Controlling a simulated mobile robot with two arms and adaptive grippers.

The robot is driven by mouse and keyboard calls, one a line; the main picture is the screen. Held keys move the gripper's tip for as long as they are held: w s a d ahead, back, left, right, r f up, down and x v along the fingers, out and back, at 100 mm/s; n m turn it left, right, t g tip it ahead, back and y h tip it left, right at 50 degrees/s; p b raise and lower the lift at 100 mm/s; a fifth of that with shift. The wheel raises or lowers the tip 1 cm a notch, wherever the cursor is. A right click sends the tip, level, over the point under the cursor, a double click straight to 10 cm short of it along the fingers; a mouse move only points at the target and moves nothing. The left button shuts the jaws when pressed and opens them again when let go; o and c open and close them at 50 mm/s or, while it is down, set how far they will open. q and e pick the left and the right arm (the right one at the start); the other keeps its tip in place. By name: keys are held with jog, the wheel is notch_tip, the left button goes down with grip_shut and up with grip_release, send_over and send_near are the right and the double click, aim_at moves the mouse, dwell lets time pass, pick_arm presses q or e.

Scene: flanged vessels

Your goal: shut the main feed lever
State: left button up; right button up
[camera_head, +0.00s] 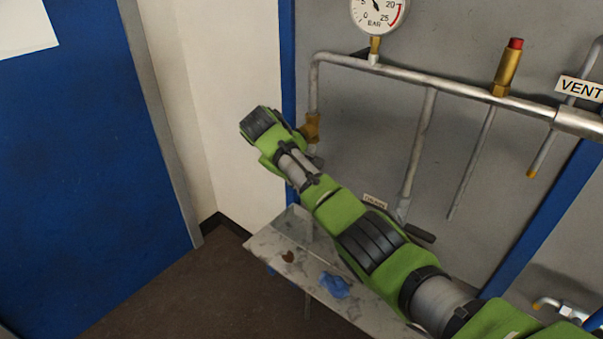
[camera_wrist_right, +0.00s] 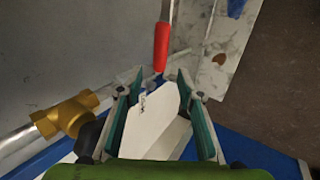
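A red lever handle (camera_wrist_right: 161,47) shows in the right wrist view, beyond my fingers and near their centre line. A brass valve body (camera_wrist_right: 70,115) on a grey pipe lies to the left there; the brass valve also shows in the head view (camera_head: 311,127), just past my right arm's wrist. My right gripper (camera_wrist_right: 158,88) is open. A white tag (camera_wrist_right: 152,120) shows between its fingers, its lettering too small to read. The red handle appears apart from the fingers. In the head view my right arm hides its gripper and the red handle. My left gripper is not in view.
A pressure gauge (camera_head: 377,12), a red-capped brass fitting (camera_head: 508,68) and a VENT label (camera_head: 580,88) are along the upper pipe. A drain label (camera_head: 375,201) is by a lower valve. A stained shelf (camera_head: 283,243) with a blue cloth (camera_head: 334,286) lies below my arm.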

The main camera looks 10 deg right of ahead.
jog(key=v, duration=0.2)
jog(key=shift+s+a+r, duration=0.1)
jog(key=shift+r, duration=0.1)
